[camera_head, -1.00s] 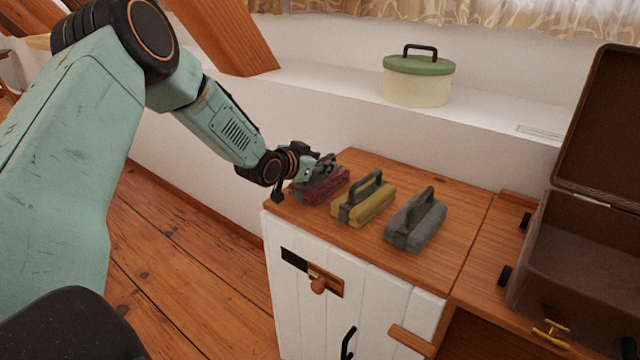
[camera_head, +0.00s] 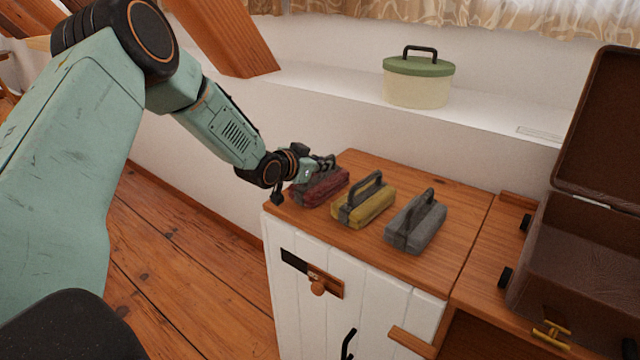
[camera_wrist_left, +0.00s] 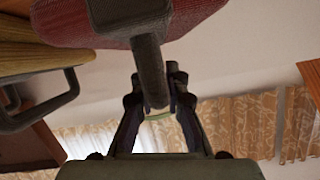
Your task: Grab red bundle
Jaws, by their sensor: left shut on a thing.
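The red bundle (camera_head: 320,190) sits at the left back of the wooden cabinet top, partly hidden by my left gripper. My left gripper (camera_head: 326,163) is shut on its dark grey handle. In the left wrist view the red bundle (camera_wrist_left: 75,22) fills the top, and its handle (camera_wrist_left: 149,72) runs between the fingers of my left gripper (camera_wrist_left: 160,85). I cannot tell whether the bundle is clear of the wood. My right gripper is not in view.
A yellow bundle (camera_head: 363,205) and a grey bundle (camera_head: 414,226) stand to the right on the cabinet top (camera_head: 440,190). An open brown case (camera_head: 585,240) is at the far right. A green-lidded pot (camera_head: 418,85) stands on the ledge behind.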

